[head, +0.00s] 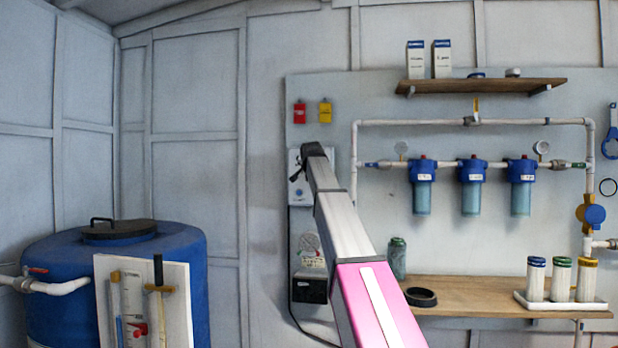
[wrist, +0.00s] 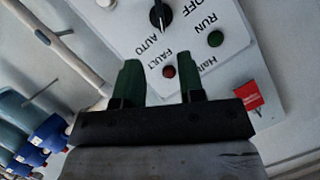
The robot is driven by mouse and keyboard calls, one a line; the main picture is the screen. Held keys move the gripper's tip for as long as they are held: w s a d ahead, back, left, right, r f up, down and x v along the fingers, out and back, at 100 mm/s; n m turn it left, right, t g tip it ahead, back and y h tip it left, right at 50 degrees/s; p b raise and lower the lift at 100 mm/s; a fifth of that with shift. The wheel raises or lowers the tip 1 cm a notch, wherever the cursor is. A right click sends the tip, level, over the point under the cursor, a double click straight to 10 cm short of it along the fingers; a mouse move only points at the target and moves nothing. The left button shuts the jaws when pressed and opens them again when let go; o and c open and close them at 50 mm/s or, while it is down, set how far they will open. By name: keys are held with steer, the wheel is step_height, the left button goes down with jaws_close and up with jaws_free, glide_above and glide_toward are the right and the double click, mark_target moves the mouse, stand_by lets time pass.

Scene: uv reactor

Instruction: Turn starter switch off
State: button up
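The starter switch (wrist: 160,14) is a black rotary knob at the top edge of the wrist view. It sits on a light grey panel (wrist: 128,32) lettered OFF, RUN, AUTO and FAULT. Its white mark seems to point down toward AUTO, but its exact setting is hard to tell. My gripper (wrist: 161,75) has two dark green fingers spread apart, with nothing between them. In the head view the starter box (head: 297,190) is partly hidden behind my gripper (head: 298,172) and arm.
A dark socket box (head: 309,290) with a cable hangs below. Blue filters (head: 471,190) and piping are to the right. A blue tank (head: 185,270) stands left.

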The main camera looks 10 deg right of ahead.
steer(key=x, duration=1)
steer(key=shift+w+f, duration=0.15)
steer(key=shift+w, duration=0.2)
steer(key=shift+d, duration=0.1)
steer(key=shift+c, duration=0.3)
jaws_close()
